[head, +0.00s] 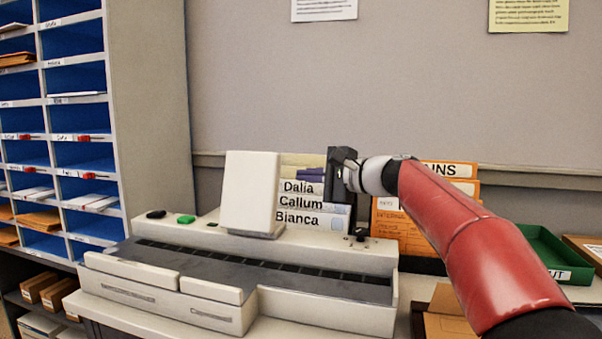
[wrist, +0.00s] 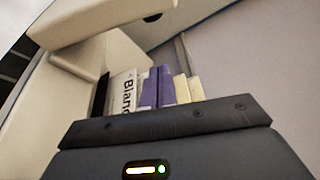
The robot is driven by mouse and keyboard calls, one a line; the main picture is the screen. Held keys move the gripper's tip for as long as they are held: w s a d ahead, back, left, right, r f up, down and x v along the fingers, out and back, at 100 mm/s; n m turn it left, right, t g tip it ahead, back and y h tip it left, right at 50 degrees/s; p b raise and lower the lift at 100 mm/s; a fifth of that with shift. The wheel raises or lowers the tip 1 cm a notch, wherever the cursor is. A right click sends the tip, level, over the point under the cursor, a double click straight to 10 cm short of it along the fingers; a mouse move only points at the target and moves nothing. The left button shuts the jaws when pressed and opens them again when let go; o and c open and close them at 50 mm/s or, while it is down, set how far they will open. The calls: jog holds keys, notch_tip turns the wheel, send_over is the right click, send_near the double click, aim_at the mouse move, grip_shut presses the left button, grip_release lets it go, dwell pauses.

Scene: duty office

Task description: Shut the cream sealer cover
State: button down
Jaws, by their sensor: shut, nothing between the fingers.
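The cream sealer (head: 345,258) stands on the counter, with a long dark slotted bed across its top. Its cream cover (head: 250,192) stands raised, close to upright, at the back of the machine. A cream panel, probably this cover, also shows at the upper left of the wrist view (wrist: 105,18). My gripper (head: 338,185) is shut and empty, to the right of the cover and apart from it, above the right back part of the sealer. The fingertips are hard to make out in both views.
Name-labelled folders (head: 300,217) stand behind the sealer, close to my gripper. An orange file holder (head: 392,215) and a green tray (head: 545,250) are at the right. Blue pigeonholes (head: 75,105) stand at the left. The space above the sealer's front is clear.

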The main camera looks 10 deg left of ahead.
aim_at(272, 173)
jog(key=a, duration=0.2)
jog(key=a+p, duration=0.1)
jog(key=a, duration=0.4)
jog(key=shift+s+a+r, duration=0.15)
jog(key=shift+s+a, duration=0.1)
jog(key=shift+a, duration=0.1)
jog(key=shift+s, duration=0.1)
